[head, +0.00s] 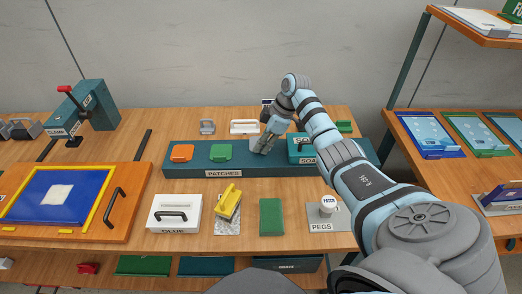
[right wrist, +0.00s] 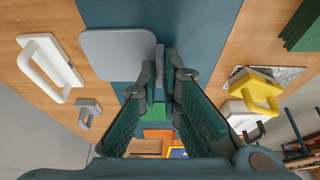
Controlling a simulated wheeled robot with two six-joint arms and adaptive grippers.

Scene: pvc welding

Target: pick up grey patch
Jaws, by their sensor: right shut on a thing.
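The grey patch (right wrist: 118,55) is a flat, rounded plate with an upright grip tab, seen large in the right wrist view. My right gripper (right wrist: 165,72) is shut on that tab, with the plate lying to the left of the fingers. In the head view my right gripper (head: 264,146) points down at the teal patches rack (head: 245,166), and a sliver of the grey patch (head: 255,143) shows beside it. I cannot tell whether the patch touches the rack or is just above it. My left gripper is not in view.
An orange patch (head: 181,153) and a green patch (head: 221,152) sit on the rack to the left. A teal box (head: 300,148) stands close on the right. A white handled piece (head: 245,127) lies behind. A yellow-handled tool (head: 228,201) and green pad (head: 271,217) are in front.

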